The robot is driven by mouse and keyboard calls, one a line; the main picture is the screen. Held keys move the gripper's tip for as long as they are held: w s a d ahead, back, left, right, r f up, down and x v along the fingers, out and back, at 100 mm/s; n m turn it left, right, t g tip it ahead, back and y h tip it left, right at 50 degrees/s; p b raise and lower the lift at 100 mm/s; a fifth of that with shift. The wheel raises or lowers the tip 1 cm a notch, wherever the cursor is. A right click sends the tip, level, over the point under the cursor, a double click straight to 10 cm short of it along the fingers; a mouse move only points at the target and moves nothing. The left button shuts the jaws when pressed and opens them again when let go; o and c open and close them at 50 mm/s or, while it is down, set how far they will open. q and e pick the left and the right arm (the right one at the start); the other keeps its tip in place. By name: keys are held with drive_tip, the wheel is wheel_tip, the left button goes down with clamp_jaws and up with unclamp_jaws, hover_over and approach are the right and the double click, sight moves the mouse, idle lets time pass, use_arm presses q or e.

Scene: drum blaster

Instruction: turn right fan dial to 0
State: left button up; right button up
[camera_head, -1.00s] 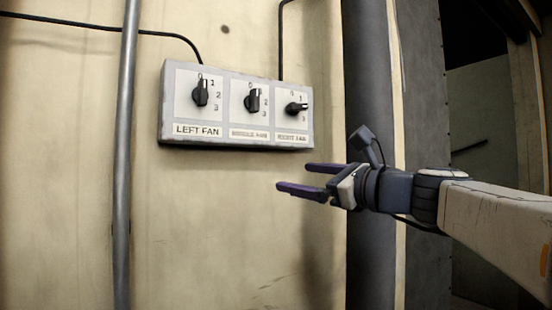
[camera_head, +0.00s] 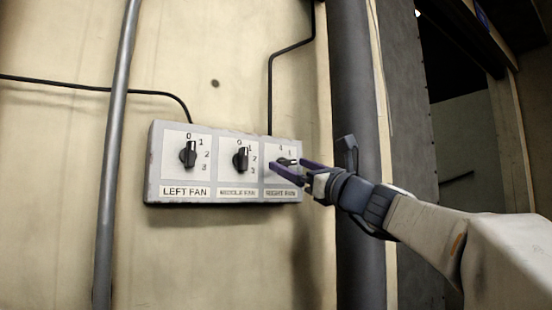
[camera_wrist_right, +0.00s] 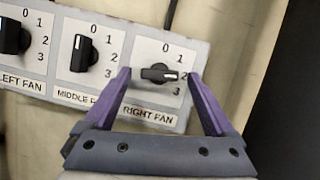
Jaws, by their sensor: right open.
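The right fan dial (camera_wrist_right: 159,73) is a black knob on the right panel of the grey control box (camera_head: 152,165). In the right wrist view it lies sideways, its white mark pointing right toward the 2. It also shows in the head view (camera_head: 286,161), partly covered by my gripper. My right gripper (camera_head: 287,169) is open, with purple fingers. In the right wrist view its fingers (camera_wrist_right: 158,78) stand on either side of the dial, apart from it. The "RIGHT FAN" label (camera_wrist_right: 148,115) is below the dial. My left gripper is not in view.
The left fan dial (camera_head: 188,154) and the middle fan dial (camera_head: 240,158) sit on the same box, both upright near 0. A thin grey pipe (camera_head: 113,150) runs at left and a thick dark pipe (camera_head: 357,100) at right. Black cables (camera_head: 270,95) run along the wall.

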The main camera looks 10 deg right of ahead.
drive_tip(key=shift+w, duration=0.15)
drive_tip(key=c, duration=1.4)
